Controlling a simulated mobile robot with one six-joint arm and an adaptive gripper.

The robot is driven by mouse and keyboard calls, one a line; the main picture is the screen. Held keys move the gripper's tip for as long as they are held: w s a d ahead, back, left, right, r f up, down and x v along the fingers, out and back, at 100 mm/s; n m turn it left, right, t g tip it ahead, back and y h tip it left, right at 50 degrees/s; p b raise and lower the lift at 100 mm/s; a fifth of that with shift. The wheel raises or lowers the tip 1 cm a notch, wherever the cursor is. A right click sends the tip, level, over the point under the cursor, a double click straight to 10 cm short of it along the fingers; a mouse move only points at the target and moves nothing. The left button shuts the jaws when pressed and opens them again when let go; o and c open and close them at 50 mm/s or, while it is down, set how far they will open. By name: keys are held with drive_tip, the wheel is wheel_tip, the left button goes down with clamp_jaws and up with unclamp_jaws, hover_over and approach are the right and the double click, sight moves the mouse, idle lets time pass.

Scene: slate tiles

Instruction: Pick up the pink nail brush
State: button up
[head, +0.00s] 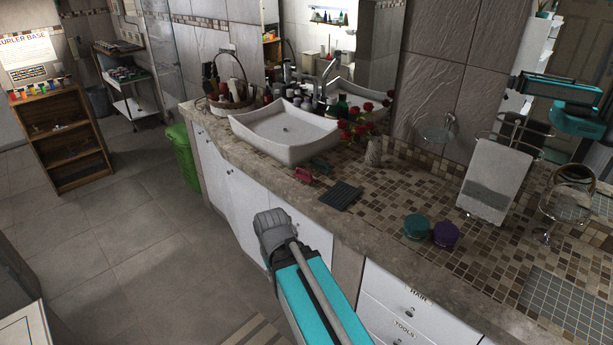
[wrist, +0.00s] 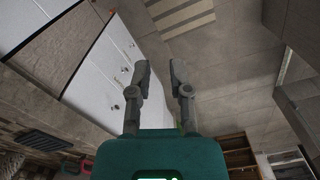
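The pink nail brush (head: 302,176) lies on the counter near its front edge, below the sink, in the head view. In the wrist view a small pink-red piece (wrist: 88,165) shows at the bottom edge, partly cut off; it looks like the same brush. My gripper (wrist: 160,72) is open and empty, its two fingers apart over the floor and cabinet fronts. In the head view my gripper (head: 272,228) is in front of the cabinets, apart from the brush and nearer the camera; its fingertips are hard to make out.
A green brush-like item (head: 321,165) lies just right of the pink brush. A dark ribbed mat (head: 341,196) is close by. The white sink (head: 284,130), a vase with red roses (head: 374,151) and two round tubs, teal (head: 417,227) and purple (head: 445,234), stand on the counter.

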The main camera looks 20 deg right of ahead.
drive_tip(key=shift+w+a, duration=0.1)
drive_tip(key=shift+w, duration=0.1)
drive_tip(key=w+d+r+n+t+h, duration=0.2)
drive_tip(key=w+d, duration=0.4)
drive_tip(key=w, duration=0.4)
drive_tip(key=w+d+r+n+t+h+b, duration=0.1)
drive_tip(key=w+d+r+n+t+h, duration=0.1)
drive_tip(key=w+d, duration=0.5)
drive_tip(key=w+d+r+n+t+h+b, duration=0.1)
drive_tip(key=w+d+r+n+t+h, duration=0.2)
drive_tip(key=w, duration=1.2)
drive_tip(key=d+t, duration=0.2)
drive_tip(key=d, duration=0.1)
drive_tip(key=shift+w+d+h, duration=0.25)
drive_tip(key=shift+h, duration=0.05)
drive_tip(key=b, duration=0.4)
approach(305, 171)
drive_tip(key=x, duration=0.3)
drive_tip(key=shift+w+d+f, duration=0.1)
drive_tip(key=shift+w+f, duration=0.05)
drive_tip(key=shift+f, duration=0.2)
drive_tip(key=shift+w+d+f, duration=0.15)
drive_tip(key=shift+w+d, duration=0.15)
drive_tip(key=shift+d, duration=0.05)
